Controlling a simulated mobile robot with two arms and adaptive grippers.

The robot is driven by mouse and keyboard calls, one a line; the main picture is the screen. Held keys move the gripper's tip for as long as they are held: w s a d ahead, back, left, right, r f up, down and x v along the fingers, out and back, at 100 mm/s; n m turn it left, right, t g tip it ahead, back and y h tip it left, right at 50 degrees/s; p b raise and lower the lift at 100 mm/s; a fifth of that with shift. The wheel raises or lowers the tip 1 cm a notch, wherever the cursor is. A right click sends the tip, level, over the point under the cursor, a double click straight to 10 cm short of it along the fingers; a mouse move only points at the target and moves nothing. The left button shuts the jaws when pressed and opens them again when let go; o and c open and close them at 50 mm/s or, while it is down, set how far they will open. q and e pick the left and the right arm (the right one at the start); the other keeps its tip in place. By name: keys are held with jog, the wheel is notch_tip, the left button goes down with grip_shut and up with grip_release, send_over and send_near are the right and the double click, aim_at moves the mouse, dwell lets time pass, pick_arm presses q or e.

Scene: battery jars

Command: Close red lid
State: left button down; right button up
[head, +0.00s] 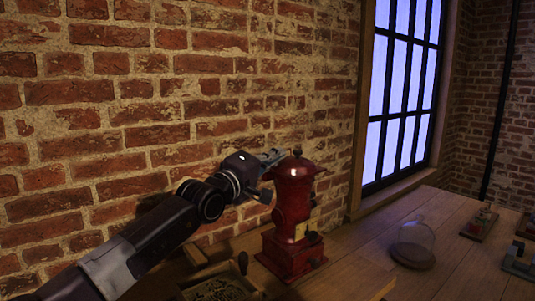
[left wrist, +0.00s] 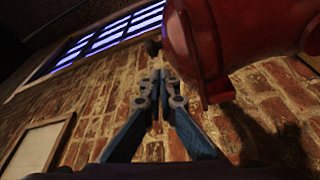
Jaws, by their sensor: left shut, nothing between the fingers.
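A red grinder-like machine (head: 293,215) stands upright on the wooden table beside the brick wall. Its domed red lid (head: 296,169) with a small knob is at the top; I cannot tell whether it is fully closed. My left gripper (head: 271,156) is at lid height, just left of and apparently behind the lid. In the left wrist view the blue fingers (left wrist: 158,80) are together and empty. The red body (left wrist: 245,40) fills the upper right there, close beside the fingertips; contact cannot be told. My right gripper is not in view.
A wooden box (head: 220,289) with dark contents lies at the table's front left, by the machine's base. A glass dome (head: 413,243) stands to the right. Small devices (head: 480,223) sit farther right. The brick wall (head: 120,110) is close behind my left arm.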

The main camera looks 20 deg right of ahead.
pick_arm(q)
jog(key=shift+s+f+m, duration=0.1)
jog(key=shift+f+m, duration=0.05)
jog(key=shift+m, duration=0.65)
jog(key=shift+s+f+m+h, duration=0.25)
jog(key=shift+f+m+h, duration=0.2)
jog(key=shift+m, duration=0.35)
jog(key=shift+d+f+m+b, duration=0.1)
jog(key=shift+m+b, duration=0.2)
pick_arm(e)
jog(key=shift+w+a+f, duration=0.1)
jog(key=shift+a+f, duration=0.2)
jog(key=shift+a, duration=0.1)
